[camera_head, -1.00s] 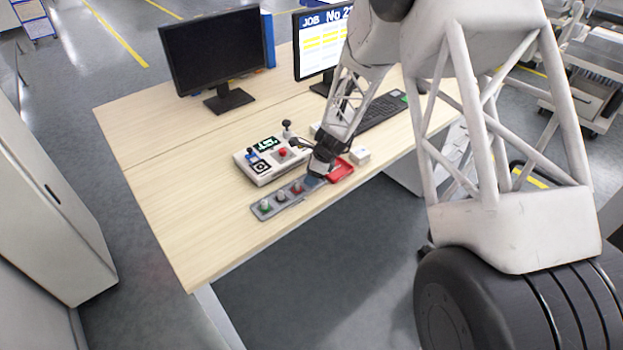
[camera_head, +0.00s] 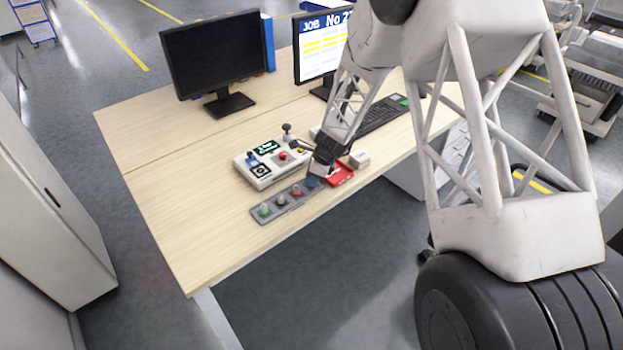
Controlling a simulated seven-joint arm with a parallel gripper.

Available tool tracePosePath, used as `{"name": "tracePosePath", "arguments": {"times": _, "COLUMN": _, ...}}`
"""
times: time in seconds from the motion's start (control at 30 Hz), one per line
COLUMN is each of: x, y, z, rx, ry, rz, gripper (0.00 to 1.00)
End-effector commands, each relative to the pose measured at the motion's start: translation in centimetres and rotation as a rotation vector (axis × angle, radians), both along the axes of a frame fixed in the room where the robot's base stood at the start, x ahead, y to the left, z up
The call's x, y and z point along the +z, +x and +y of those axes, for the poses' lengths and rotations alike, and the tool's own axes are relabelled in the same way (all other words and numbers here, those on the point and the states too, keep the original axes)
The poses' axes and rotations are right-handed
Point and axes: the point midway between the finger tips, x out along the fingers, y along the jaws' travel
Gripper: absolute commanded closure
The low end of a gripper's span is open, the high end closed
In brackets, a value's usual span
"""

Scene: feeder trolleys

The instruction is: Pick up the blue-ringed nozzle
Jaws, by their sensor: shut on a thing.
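A grey nozzle tray (camera_head: 289,206) lies near the front edge of the wooden table. In it stand a green-ringed nozzle (camera_head: 265,209), a pale-ringed nozzle (camera_head: 281,200) and a red-ringed nozzle (camera_head: 297,191), in a row. My gripper (camera_head: 315,178) is at the right end of the tray, pointing down, shut on the blue-ringed nozzle (camera_head: 312,182). Only a small blue patch of that nozzle shows under the fingers. I cannot tell whether it is clear of the tray.
A red tray (camera_head: 340,175) and a small white box (camera_head: 359,160) lie just right of my gripper. A control box (camera_head: 271,165) with a joystick stands behind the nozzle tray. Two monitors and a keyboard (camera_head: 378,115) are farther back. The table's left side is clear.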

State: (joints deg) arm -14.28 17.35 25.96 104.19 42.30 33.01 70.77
Motion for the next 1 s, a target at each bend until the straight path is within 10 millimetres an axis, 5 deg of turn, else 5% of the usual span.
{"name": "tracePosePath", "arguments": {"times": 0.3, "x": 3.1, "y": -0.3, "z": -0.1, "rx": 0.001, "ry": 0.0, "rz": 0.0, "gripper": 1.0}}
{"name": "tracePosePath", "arguments": {"times": 1.0, "x": 4.1, "y": -10.8, "z": -3.6, "rx": 0.0, "ry": 0.0, "rz": -0.001, "gripper": 1.0}}
